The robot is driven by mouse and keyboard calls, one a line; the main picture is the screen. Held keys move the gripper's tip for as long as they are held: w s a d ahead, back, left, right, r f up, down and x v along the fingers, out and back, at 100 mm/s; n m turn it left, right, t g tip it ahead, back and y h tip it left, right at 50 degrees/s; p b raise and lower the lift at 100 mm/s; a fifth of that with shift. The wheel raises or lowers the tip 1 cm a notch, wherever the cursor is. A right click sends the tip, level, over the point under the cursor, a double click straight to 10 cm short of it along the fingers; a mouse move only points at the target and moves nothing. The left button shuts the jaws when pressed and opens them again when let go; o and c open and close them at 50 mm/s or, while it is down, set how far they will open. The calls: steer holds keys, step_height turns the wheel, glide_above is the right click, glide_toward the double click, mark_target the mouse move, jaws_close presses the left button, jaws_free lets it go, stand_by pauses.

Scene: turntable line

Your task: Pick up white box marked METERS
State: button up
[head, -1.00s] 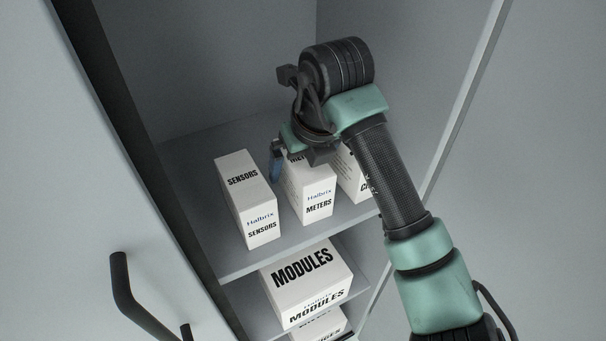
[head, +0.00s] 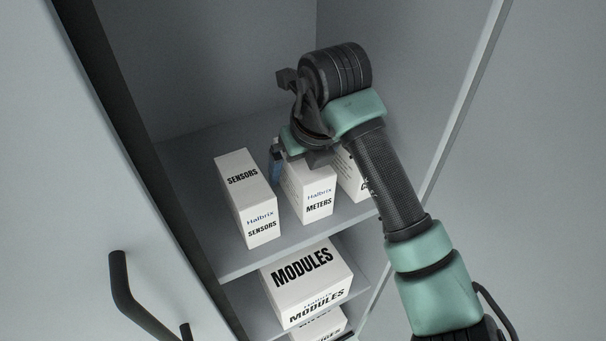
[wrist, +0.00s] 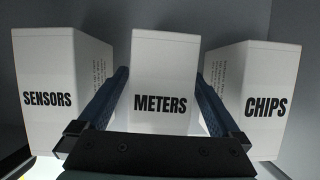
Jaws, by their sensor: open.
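The white box marked METERS (head: 318,198) stands on the cabinet's upper shelf (head: 245,262), between two other white boxes. Its top is partly hidden by my gripper in the head view. In the wrist view the METERS box (wrist: 163,75) lies between my two fingers. My gripper (wrist: 164,100) is open, one dark blue finger on each side of the box. I cannot tell whether either finger touches it. In the head view one blue finger (head: 276,167) shows in the gap beside the SENSORS box.
The SENSORS box (head: 247,200) stands close on the left, the CHIPS box (wrist: 262,90) close on the right. A MODULES box (head: 306,283) and another box (head: 320,325) sit on lower levels. The cabinet door with a black handle (head: 122,285) is at left.

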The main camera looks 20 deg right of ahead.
jaws_close()
stand_by(0.3)
steer(key=shift+r, duration=0.1)
